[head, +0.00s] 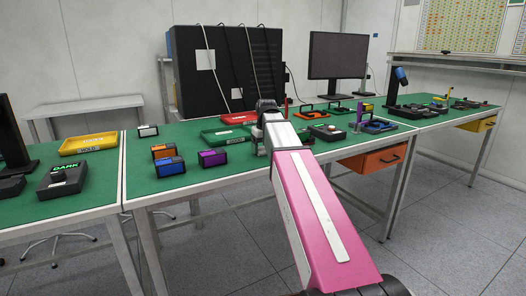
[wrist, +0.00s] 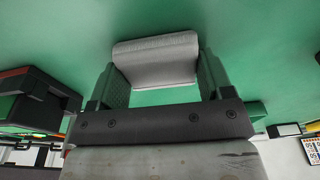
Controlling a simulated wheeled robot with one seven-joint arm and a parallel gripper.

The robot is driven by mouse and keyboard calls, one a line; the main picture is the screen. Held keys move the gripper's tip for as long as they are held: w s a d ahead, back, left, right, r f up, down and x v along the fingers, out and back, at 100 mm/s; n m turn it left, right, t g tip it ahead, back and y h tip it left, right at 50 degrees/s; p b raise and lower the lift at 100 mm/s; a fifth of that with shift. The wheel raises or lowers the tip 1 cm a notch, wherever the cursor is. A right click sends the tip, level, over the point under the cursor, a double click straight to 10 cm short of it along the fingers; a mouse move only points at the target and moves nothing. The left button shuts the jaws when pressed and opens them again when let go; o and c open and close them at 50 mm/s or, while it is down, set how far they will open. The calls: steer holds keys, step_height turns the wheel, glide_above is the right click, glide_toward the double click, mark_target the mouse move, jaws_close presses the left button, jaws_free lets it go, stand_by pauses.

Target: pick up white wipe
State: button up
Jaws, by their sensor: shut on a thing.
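The white wipe (wrist: 155,58) is a pale, rounded block in the wrist view. It sits between the two fingers of my gripper (wrist: 160,72), which are shut on it from both sides. Green table surface shows around the wipe; I cannot tell whether it touches the table. In the head view my gripper (head: 267,112) is over the middle green table, beyond my pink arm. Its fingertips and the wipe are hidden there.
Orange, blue and purple blocks (head: 212,158) stand left of my arm on the green table (head: 185,184). A green tray (head: 225,135) and red tray (head: 237,119) lie close to my gripper. A large black case (head: 230,70) and monitor (head: 338,57) stand behind.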

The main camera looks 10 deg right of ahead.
mark_target(262, 147)
steer(key=shift+r, duration=0.15)
steer(key=shift+r, duration=0.6)
step_height(262, 147, up, 3)
steer(key=shift+f, duration=0.15)
steer(key=s+a+r, duration=0.6)
steer(key=s+a, duration=0.1)
steer(key=a, duration=0.2)
steer(key=shift+s+r, duration=0.25)
steer(key=shift+r, duration=0.15)
